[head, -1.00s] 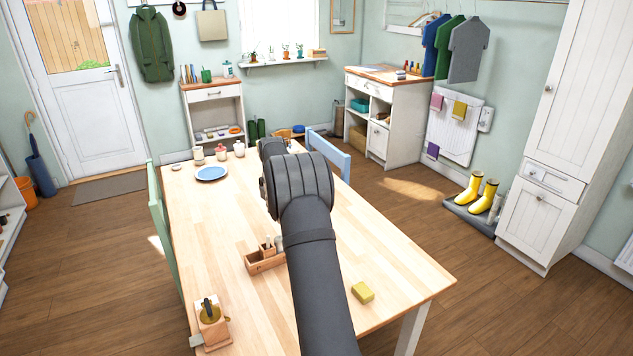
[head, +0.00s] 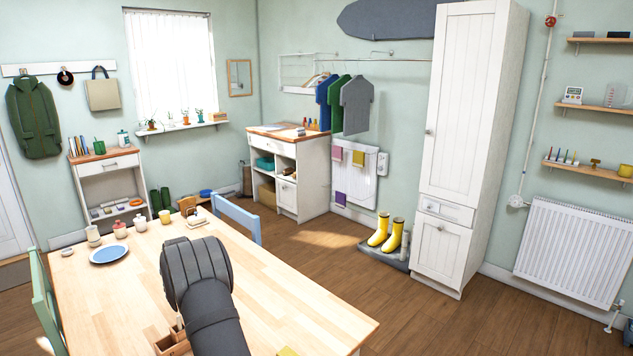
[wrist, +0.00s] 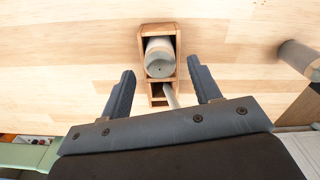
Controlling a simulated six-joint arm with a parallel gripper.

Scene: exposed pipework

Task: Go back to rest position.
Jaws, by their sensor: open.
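My gripper (wrist: 162,71) shows in the wrist view, with its two dark fingers spread apart and nothing held between them. In that view, a small wooden caddy (wrist: 142,38) lies beyond and between the fingertips. A pale cylinder (wrist: 159,58) stands in one compartment, and a thin pale piece (wrist: 171,95) sticks out near the other. Whether the fingers touch the caddy cannot be told, but they look apart from it. In the head view, my dark arm covers part of the table, and the gripper itself is hidden. The caddy's edge (head: 172,347) shows beside the arm.
The wooden table (head: 275,290) is mostly clear on its right. A blue plate (head: 109,254), jars (head: 120,229) and a yellow cup (head: 165,216) stand at its far end. A blue chair (head: 237,217) and green chair (head: 42,300) flank it. A sponge (head: 288,351) lies near the bottom edge.

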